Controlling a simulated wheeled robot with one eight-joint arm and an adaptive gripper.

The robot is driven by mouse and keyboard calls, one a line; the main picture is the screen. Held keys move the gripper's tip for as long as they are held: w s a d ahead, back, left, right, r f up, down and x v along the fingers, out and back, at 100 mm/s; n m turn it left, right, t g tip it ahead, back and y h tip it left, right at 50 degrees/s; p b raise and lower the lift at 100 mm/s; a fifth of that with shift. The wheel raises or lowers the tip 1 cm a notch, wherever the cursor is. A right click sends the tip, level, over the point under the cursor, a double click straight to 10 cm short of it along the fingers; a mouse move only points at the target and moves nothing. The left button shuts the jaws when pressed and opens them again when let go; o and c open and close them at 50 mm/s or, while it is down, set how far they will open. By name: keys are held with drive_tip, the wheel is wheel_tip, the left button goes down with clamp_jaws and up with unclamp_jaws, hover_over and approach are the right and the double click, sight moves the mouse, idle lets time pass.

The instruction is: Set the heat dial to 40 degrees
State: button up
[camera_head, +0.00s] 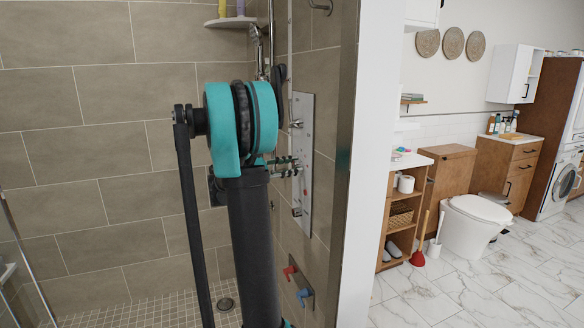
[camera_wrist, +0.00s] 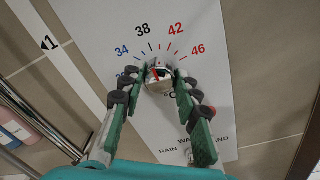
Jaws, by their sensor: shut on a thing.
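The heat dial (camera_wrist: 160,77) is a small metallic knob on a pale shower panel (camera_wrist: 190,125), which also shows in the head view (camera_head: 306,130). Its printed scale has 34 in blue, 38 in black, and 42 and 46 in red; a lower number at left is partly hidden. A red mark on the knob points roughly up toward the scale near 38; I cannot tell its exact reading. My gripper (camera_wrist: 159,76) is shut on the dial, one green finger with dark pads on each side. In the head view my arm hides part of the panel.
Red and blue handles (camera_head: 297,286) stick out from a lower plate on the same wall. A corner shelf (camera_head: 231,22) with bottles is above. A white wall edge (camera_head: 362,160) stands right of the shower. Metal bars (camera_wrist: 35,118) are at left in the wrist view.

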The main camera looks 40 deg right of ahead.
drive_tip(key=shift+m, duration=2)
drive_tip(key=o, duration=1.2)
drive_tip(key=shift+c, duration=0.2)
drive_tip(key=shift+a, duration=0.1)
drive_tip(key=w+a, duration=0.2)
drive_tip(key=a, duration=0.9)
drive_tip(key=shift+w+a, duration=0.15)
drive_tip(key=shift+a, duration=0.15)
drive_tip(key=shift+f, duration=0.1)
